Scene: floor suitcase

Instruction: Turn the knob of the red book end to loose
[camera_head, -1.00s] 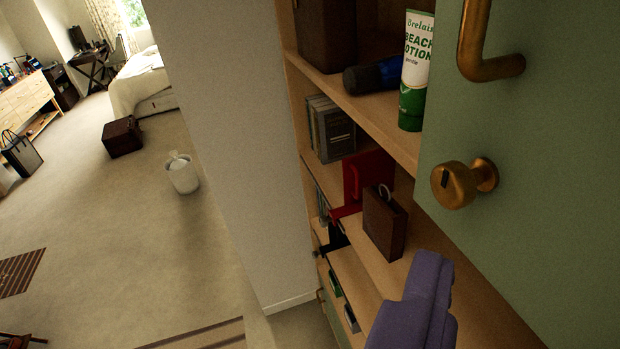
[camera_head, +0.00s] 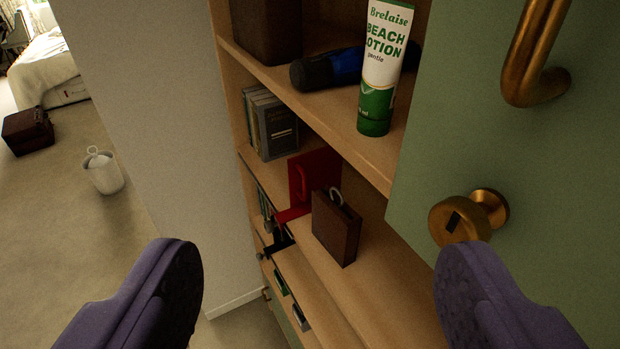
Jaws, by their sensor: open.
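The red book end (camera_head: 323,170) stands upright on a middle shelf of the wooden bookcase, with a red foot reaching forward to the left. A curved red piece shows on its face; I cannot tell if this is the knob or how it is set. A dark brown box with a light handle (camera_head: 336,226) stands in front of it and hides its lower right part. My gripper (camera_head: 318,300) is open and empty, its two purple fingers wide apart at the bottom of the view. It is well short of the shelf and touches nothing.
A green door with a brass knob (camera_head: 462,218) and a brass handle (camera_head: 535,60) is close on the right. Grey books (camera_head: 275,125) stand left of the book end. A lotion tube (camera_head: 383,70) is on the shelf above. A wall (camera_head: 150,110) is at left.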

